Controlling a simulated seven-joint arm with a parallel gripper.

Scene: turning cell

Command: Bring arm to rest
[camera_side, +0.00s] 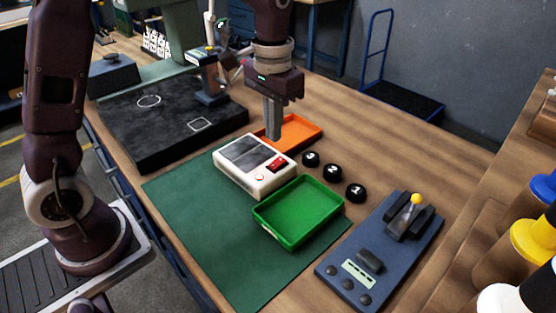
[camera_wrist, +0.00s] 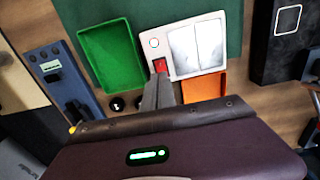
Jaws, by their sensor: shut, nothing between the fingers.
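My gripper (camera_side: 272,133) hangs pointing down over the near-left part of the orange tray (camera_side: 308,128), beside the white device. Its fingers are together with nothing between them. In the wrist view the closed fingers (camera_wrist: 160,84) point toward the white device's red switch. Whether the fingertips touch anything below cannot be told. The orange tray looks empty, and part of it is hidden behind my fingers.
A white device (camera_side: 238,165) with a red switch and an empty green tray (camera_side: 318,200) sit on a green mat (camera_side: 190,215). Several black numbered knobs (camera_side: 332,172), a blue fixture (camera_side: 345,262) and a black plate (camera_side: 150,125) surround them.

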